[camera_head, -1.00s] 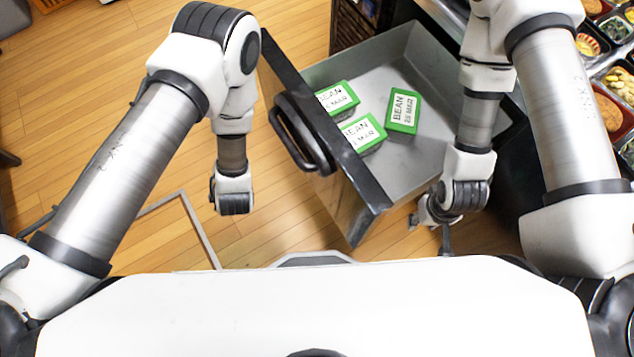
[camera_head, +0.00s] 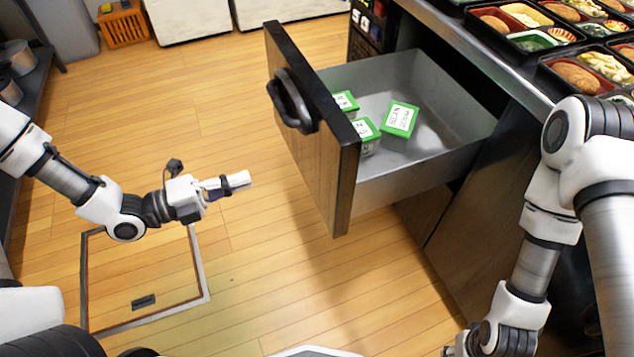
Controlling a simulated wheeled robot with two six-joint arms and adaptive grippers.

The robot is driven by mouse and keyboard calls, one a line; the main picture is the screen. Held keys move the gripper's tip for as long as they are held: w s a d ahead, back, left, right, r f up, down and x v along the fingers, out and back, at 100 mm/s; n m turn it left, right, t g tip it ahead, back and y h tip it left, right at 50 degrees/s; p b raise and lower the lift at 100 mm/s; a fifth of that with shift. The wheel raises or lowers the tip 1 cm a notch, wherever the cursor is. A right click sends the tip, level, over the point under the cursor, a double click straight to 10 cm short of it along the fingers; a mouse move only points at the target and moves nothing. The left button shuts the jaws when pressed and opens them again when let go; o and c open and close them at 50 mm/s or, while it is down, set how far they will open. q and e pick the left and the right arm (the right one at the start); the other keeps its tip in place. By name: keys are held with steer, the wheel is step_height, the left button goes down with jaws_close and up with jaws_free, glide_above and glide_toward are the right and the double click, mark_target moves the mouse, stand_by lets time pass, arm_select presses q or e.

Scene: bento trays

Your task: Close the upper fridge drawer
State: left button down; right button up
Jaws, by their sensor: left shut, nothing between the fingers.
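The upper fridge drawer (camera_head: 345,180) is pulled out, its dark wood-look front facing left with a black handle (camera_head: 291,106). Its grey metal tray holds three green-and-white boxes, one of them a BEAN box (camera_head: 401,119) in the middle. My left gripper (camera_head: 240,181) is left of the drawer front, apart from it, pointing right at it; it is shut and empty. My right arm is at the lower right, below the counter; its gripper fingers are cut off or hidden at the bottom edge.
The counter (camera_head: 462,42) on the right carries several bento trays (camera_head: 556,65). The wooden floor left of the drawer is clear, with a framed floor hatch (camera_head: 140,284). An orange crate (camera_head: 124,27) and white cabinets stand at the back. A dark shelf with pots lines the left edge.

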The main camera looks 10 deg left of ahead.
mark_target(321, 155)
arm_select(q)
steer(key=b+x, duration=0.3)
steer(key=x, duration=1)
steer(key=shift+w+d, duration=0.1)
steer(key=shift+d, duration=0.05)
steer(key=shift+w+d+r, duration=0.1)
steer(key=shift+w+d, duration=0.15)
steer(key=shift+d, duration=0.1)
arm_select(e)
step_height(321, 155, down, 4)
steer(key=shift+r, duration=0.1)
